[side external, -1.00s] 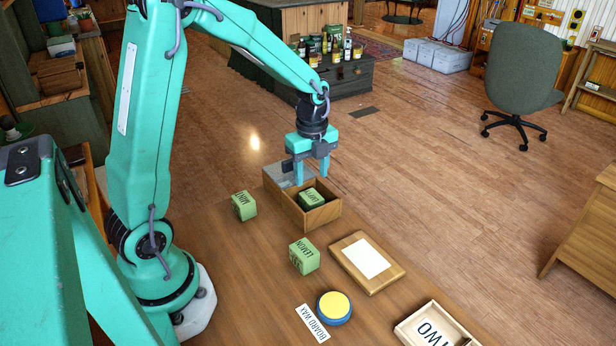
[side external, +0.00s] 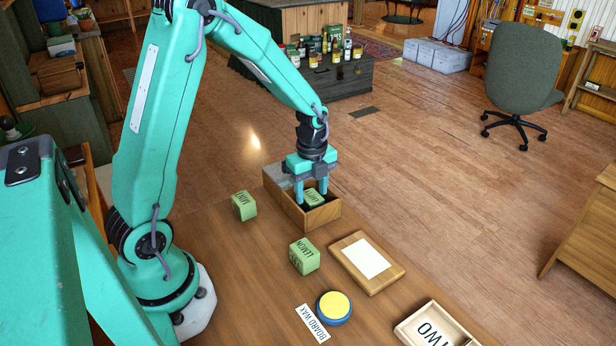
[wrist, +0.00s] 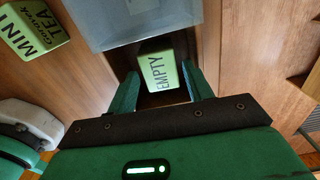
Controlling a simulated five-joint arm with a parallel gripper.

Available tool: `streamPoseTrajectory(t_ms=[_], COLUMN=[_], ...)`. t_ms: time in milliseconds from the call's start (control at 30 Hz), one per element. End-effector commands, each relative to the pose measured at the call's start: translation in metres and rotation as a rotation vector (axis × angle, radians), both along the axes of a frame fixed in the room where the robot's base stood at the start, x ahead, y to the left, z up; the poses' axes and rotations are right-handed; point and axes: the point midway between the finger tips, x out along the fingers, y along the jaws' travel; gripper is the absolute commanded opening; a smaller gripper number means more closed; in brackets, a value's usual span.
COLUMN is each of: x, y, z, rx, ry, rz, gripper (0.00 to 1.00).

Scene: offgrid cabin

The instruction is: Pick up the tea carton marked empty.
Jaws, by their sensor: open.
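The green tea carton marked EMPTY (wrist: 160,71) lies inside a wooden box (side external: 303,218); its top also shows in the side view (side external: 315,197). My gripper (side external: 311,198) is open and points down into the box. In the wrist view its two fingers (wrist: 160,90) stand on either side of the carton, apart from each other. In the side view the fingers partly hide the carton. I cannot tell whether either finger touches it.
A green mint tea carton (side external: 243,206) stands left of the box and a lemon tea carton (side external: 304,257) in front of it.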

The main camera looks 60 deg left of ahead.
Motion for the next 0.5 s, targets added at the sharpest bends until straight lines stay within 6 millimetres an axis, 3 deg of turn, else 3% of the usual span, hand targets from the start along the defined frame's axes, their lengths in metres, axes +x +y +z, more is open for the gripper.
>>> streamPoseTrajectory(t_ms=[200, 500], x=[-0.001, 0.0], y=[-0.001, -0.001], z=[-0.022, -0.026], rx=[0.0, 0.0], ry=[0.002, 0.0], rz=[0.0, 0.0], gripper=[0.51, 0.51])
